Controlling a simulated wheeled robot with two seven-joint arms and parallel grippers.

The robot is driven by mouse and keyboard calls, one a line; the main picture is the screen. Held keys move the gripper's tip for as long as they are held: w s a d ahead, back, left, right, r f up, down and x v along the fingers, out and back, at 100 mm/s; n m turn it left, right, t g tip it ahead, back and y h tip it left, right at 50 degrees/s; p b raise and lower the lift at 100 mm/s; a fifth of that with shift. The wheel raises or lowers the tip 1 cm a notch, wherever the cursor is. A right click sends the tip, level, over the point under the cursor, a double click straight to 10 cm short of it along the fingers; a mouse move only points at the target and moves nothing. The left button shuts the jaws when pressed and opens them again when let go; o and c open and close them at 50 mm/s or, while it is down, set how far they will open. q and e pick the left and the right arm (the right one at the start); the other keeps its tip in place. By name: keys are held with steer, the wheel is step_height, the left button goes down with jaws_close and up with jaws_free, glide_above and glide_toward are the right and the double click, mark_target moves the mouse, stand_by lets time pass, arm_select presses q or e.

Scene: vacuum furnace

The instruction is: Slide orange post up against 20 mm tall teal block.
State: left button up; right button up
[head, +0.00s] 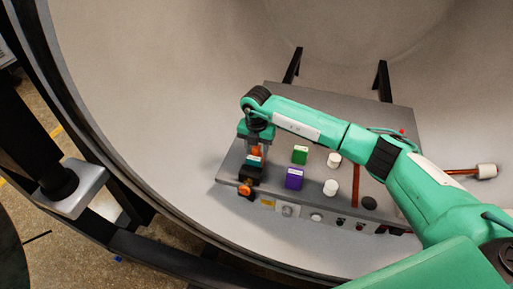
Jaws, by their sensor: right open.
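My right gripper (250,175) points down over the left part of the grey bench plate and is open. A small teal block (254,162) with a pale label shows at the gripper, partly covered by its dark parts. An orange piece (257,151), which may be the orange post, shows right behind the teal block; I cannot tell whether they touch. A second orange piece (245,189) shows near the plate's front edge, by the dark gripper parts; I cannot tell whether it belongs to the gripper. My left gripper is not in view.
A red-brown bar (356,185) lies further right. The plate's back left is clear. The curved furnace wall (170,110) surrounds it.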

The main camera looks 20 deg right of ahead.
steer(key=shift+c, duration=0.4)
jaws_close()
steer(key=shift+s+b, duration=0.15)
steer(key=shift+b, duration=0.3)
steer(key=shift+a, duration=0.1)
steer(key=shift+o, duration=0.4)
jaws_free()
